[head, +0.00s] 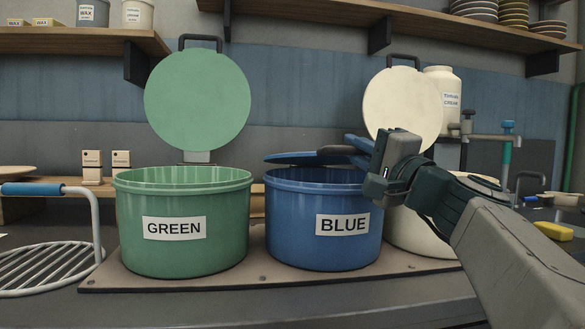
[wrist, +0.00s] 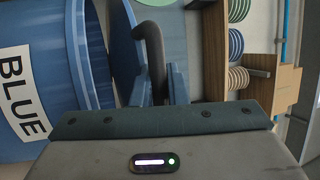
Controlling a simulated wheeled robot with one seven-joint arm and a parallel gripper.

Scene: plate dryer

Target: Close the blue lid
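The blue bin (head: 300,225), labelled BLUE, stands in the middle of a row of three bins. Its blue lid (head: 290,157) is tilted down to a low angle above the bin's rim, with a gap between them. In the wrist view the blue lid (wrist: 122,45) is a blue disc beside the bin (wrist: 55,65). A dark curved handle (wrist: 154,60) on the lid runs between my gripper's two blue fingers. My gripper (head: 358,150) comes from the right and appears shut on this handle; in the wrist view the fingers (wrist: 158,88) flank it closely.
The green bin (head: 185,230) at left has its lid (head: 198,100) upright. A white bin (head: 415,235) behind my arm has its lid (head: 402,110) upright too. A wire rack (head: 45,268) lies far left. Shelves with plates (head: 513,15) hang above; a tap (head: 507,145) stands right.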

